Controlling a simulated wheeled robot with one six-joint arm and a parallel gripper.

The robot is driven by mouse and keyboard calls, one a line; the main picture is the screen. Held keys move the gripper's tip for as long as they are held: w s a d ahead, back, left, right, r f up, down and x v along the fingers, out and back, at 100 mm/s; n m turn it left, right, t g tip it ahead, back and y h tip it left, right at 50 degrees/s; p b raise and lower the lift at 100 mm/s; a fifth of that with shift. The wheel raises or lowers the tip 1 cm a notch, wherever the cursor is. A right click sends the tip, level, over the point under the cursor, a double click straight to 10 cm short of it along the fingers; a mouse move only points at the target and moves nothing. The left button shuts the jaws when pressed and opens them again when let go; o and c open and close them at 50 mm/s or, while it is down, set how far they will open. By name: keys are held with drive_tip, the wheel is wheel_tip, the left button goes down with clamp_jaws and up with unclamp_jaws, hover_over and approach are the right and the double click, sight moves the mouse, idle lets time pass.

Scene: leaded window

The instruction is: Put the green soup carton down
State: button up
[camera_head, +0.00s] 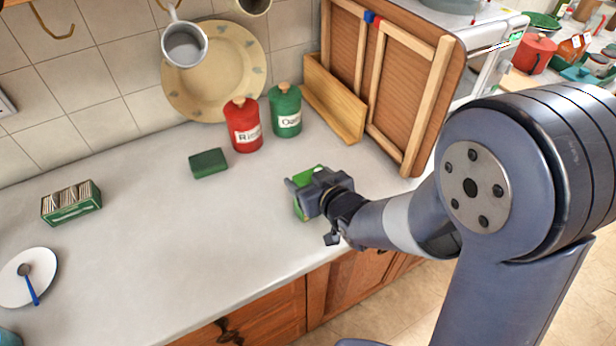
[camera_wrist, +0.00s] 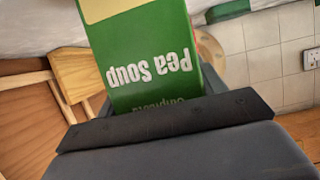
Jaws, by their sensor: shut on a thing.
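The green soup carton (camera_head: 300,206) is held in my gripper (camera_head: 306,192) over the right part of the worktop, near its front edge. In the wrist view the carton (camera_wrist: 150,62) shows a "Pea Soup" label that reads upside down, and my gripper (camera_wrist: 165,118) is shut on it. My gripper and wrist hide much of the carton in the head view. I cannot tell whether the carton touches the worktop.
The pale worktop (camera_head: 190,235) is clear left of my gripper. Behind stand a green box (camera_head: 208,163), a red canister (camera_head: 243,128) and a green canister (camera_head: 285,112). A wooden frame (camera_head: 400,85) leans at the back right. A tea-bag box (camera_head: 71,204) and plate (camera_head: 22,285) lie left.

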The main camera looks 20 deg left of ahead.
drive_tip(key=shift+f+b, duration=0.15)
drive_tip(key=shift+b, duration=0.15)
drive_tip(key=o, duration=1.1)
drive_tip(key=shift+c, duration=0.2)
drive_tip(key=shift+r+p, duration=0.3)
drive_tip(key=shift+p, duration=0.15)
drive_tip(key=v, duration=1.2)
drive_tip(key=shift+f, duration=0.15)
